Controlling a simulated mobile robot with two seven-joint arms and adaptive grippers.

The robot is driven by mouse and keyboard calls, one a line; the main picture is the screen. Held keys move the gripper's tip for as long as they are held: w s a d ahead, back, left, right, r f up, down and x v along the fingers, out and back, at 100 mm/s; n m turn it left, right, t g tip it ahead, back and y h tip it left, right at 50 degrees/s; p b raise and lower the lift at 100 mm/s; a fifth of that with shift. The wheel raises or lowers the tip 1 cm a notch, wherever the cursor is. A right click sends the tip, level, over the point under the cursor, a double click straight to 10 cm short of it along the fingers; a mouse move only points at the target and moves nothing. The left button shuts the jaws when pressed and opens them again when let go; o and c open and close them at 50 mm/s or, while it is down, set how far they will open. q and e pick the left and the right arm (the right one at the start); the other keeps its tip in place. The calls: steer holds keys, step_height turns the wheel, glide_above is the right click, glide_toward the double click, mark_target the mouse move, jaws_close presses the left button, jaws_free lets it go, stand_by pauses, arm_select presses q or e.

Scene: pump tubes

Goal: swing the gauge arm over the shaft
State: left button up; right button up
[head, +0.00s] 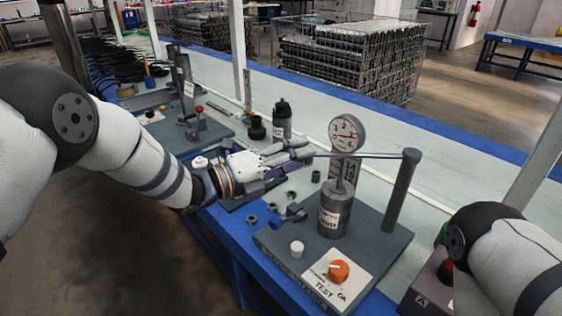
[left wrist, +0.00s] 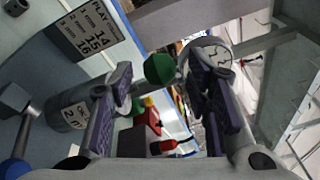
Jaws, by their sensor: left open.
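The gauge arm (head: 380,155) is a thin rod running left from the top of a dark post (head: 401,190). A round dial gauge (head: 347,133) with a white face sits along it, in line with the shaft (head: 341,186) on the labelled grey cylinder (head: 333,216); I cannot tell whether it is exactly above. My left gripper (head: 306,153) is at the rod's left end, fingers apart. Contact is unclear. My right gripper is out of view.
An orange knob (head: 339,271) and a white cap (head: 297,248) are on the stand's front. A black bottle (head: 282,120) stands behind my left gripper. Small grey parts lie left of the stand. My right arm is at the lower right.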

arm_select(q)
steer(key=v, duration=1)
steer(key=shift+s+a, duration=0.15)
steer(key=shift+a, duration=0.1)
steer(key=s+a+f+n+g+y+p, duration=0.1)
steer(key=s+a+f+n+y, duration=0.3)
steer(key=f+n, duration=0.3)
steer(key=s+a+f+n+y, duration=0.2)
steer(key=s+f+n+y, duration=0.1)
steer(key=s+f+n, duration=0.4)
steer(key=s+a+f+n+g+y+p, duration=0.1)
steer(key=s+a+f+n+y, duration=0.1)
steer(key=s+f+n+y, duration=0.4)
steer(key=s+a+f+n+g+y, duration=0.1)
steer(key=s+n, duration=0.4)
steer(key=s, duration=0.5)
steer(key=s+a+f+n+g+y+p, duration=0.1)
steer(key=s+a+n+g, duration=0.3)
steer(key=s, duration=0.6)
steer(key=s+a+f+n+g, duration=0.2)
steer(key=s+n, duration=0.4)
steer(key=s, duration=0.4)
steer(key=shift+s+a+f+g+y, duration=0.15)
steer(key=shift+a+f+g+y, duration=0.3)
steer(key=shift+g, duration=0.75)
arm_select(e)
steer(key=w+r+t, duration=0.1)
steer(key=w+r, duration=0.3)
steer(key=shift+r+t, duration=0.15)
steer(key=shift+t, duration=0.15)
